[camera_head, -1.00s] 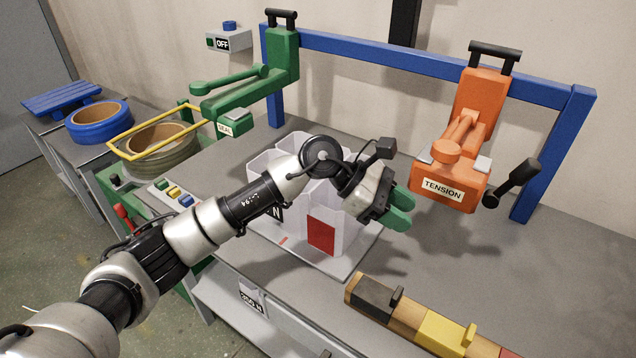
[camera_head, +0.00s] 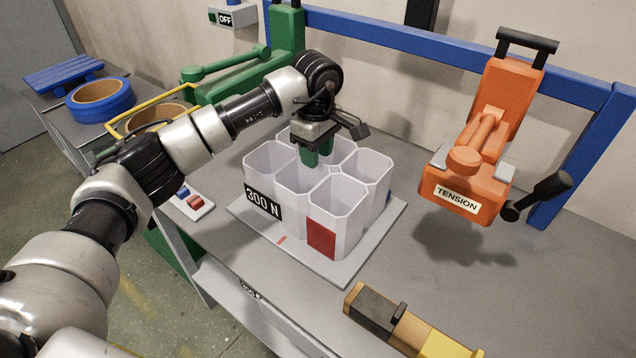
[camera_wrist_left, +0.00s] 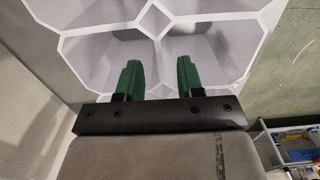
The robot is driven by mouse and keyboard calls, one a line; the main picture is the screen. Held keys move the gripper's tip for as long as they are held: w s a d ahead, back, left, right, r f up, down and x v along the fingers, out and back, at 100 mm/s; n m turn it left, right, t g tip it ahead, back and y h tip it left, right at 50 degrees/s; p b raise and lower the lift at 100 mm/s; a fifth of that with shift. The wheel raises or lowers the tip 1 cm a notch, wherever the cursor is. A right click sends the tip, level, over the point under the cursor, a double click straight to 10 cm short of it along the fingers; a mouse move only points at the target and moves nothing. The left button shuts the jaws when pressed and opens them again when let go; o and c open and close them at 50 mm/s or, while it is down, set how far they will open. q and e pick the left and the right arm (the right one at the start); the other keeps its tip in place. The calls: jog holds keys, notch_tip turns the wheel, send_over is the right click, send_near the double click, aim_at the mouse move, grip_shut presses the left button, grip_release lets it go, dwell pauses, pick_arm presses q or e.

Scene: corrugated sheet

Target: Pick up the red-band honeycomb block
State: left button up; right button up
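The white honeycomb block (camera_head: 290,205) stands upright on a light plate on the table, its open cells facing up. It has a red patch on its front right cell and a black "300 N" label on its left side. My left gripper (camera_head: 312,158) points down over the middle to rear of the block. In the left wrist view its green fingers (camera_wrist_left: 158,75) are apart, on either side of a wall between two cells of the block (camera_wrist_left: 157,18). I cannot tell whether the fingertips reach below the rim. My right gripper is not in view.
The orange TENSION tool (camera_head: 465,185) hangs to the right of the block, and a green tool (camera_head: 285,35) stands behind my left arm. A blue frame (camera_head: 440,52) spans the back. Table between is clear.

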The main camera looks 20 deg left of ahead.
pick_arm(q)
notch_tip(320, 180, down, 5)
jog(key=shift+d+r+p, duration=0.1)
jog(key=shift+r+p, duration=0.1)
jog(key=shift+p, duration=0.15)
grip_shut()
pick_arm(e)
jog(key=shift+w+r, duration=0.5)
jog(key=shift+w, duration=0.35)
pick_arm(q)
jog(key=shift+r, duration=0.15)
